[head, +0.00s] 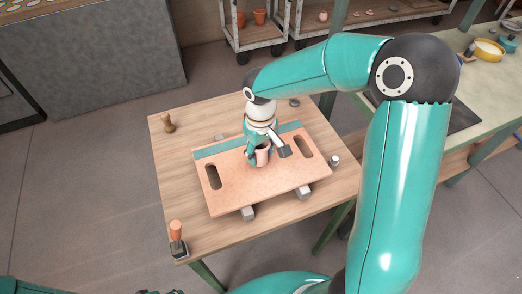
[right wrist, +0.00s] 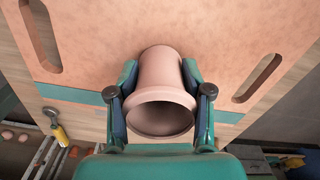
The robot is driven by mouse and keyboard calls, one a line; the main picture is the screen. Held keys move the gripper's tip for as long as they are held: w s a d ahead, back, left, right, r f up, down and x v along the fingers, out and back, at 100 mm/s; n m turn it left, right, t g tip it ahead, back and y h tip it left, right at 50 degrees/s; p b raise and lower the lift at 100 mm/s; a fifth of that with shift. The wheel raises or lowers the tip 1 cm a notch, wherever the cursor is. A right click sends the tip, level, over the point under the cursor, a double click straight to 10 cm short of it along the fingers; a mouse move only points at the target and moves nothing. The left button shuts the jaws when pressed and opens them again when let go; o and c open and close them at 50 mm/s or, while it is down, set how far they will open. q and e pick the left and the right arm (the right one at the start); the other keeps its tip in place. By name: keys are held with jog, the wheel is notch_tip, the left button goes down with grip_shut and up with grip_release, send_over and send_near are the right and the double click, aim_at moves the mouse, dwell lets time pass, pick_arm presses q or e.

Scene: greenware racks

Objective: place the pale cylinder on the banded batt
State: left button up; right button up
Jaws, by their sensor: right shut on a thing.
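The pale cylinder (head: 263,157) is a pinkish, hollow clay piece with a flared rim. My right gripper (right wrist: 160,95) is shut on its sides; its open end faces the camera in the right wrist view. The banded batt (head: 250,190) is an orange-pink board with a teal band along its far edge and a slot at each end. The cylinder is over the batt, near the band, about midway between the slots. I cannot tell whether its hidden lower end touches the surface. Only dark bits, perhaps of my left gripper (head: 165,291), show at the bottom edge.
The batt lies on grey supports (head: 248,213) on a wooden table (head: 170,185). Around it stand a wooden knob-shaped piece (head: 168,124), an orange-handled tool (head: 177,238) and a small grey cylinder (head: 335,160). Much of the batt is bare. Wheeled racks stand behind.

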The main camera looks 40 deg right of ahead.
jog(key=o, duration=1.3)
jog(key=shift+c, duration=0.2)
jog(key=shift+r, duration=0.1)
notch_tip(320, 180, up, 12)
jog(key=shift+f, duration=0.1)
